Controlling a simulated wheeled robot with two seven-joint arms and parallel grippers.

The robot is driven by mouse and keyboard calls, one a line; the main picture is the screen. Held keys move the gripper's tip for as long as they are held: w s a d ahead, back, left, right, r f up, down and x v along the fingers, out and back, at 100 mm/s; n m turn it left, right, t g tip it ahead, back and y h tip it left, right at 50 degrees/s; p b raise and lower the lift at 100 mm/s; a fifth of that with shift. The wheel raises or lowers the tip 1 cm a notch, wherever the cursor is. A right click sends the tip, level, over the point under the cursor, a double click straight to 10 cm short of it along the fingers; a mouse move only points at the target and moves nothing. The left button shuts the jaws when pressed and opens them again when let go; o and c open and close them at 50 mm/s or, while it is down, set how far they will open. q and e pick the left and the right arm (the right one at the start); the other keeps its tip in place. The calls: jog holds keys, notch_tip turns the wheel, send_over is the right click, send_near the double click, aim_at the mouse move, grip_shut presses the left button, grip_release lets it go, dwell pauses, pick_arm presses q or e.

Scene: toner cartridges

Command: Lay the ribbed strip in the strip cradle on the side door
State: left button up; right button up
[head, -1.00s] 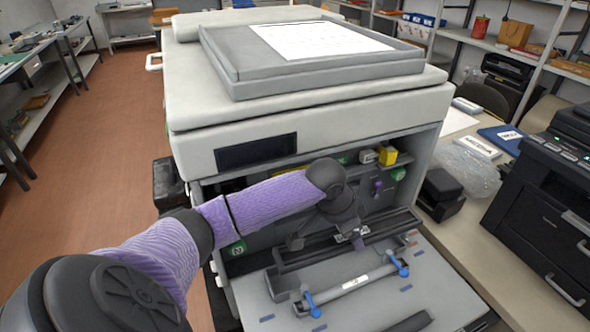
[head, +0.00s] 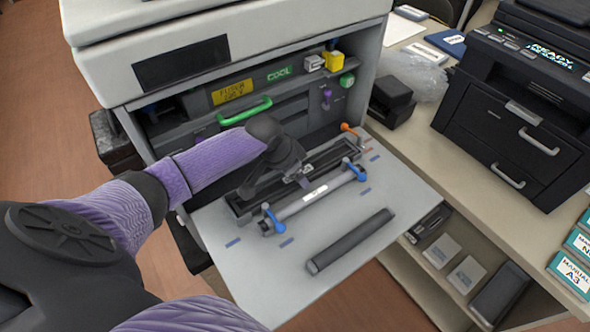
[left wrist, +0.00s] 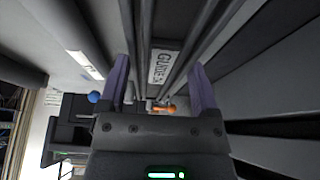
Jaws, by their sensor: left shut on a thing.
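My left gripper (head: 300,178) is shut on the dark ribbed strip (head: 325,159), low over the strip cradle (head: 241,208). The cradle is a long dark trough on the opened grey side door (head: 235,275). The strip lies along the cradle's length. Whether it rests on the bottom is unclear, as my gripper hides its middle. In the left wrist view my gripper (left wrist: 160,85) has its purple fingers on either side of dark lengthwise rails and a white "GUIDE" label (left wrist: 158,66). My right gripper is not in view.
A grey roller with blue end levers (head: 315,196) lies just in front of the cradle. A loose dark bar (head: 350,240) lies nearer the door's front edge. A green handle (head: 245,111) and an orange lever (head: 350,128) are behind. The door's front left is clear.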

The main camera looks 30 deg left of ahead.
pick_arm(q)
jog(key=o, duration=1.1)
jog(key=shift+f, duration=0.15)
jog(key=shift+o, duration=0.2)
jog(key=p+v, duration=0.4)
jog(key=v, duration=0.8)
jog(key=shift+r+p, duration=0.3)
jog(key=shift+r, duration=0.05)
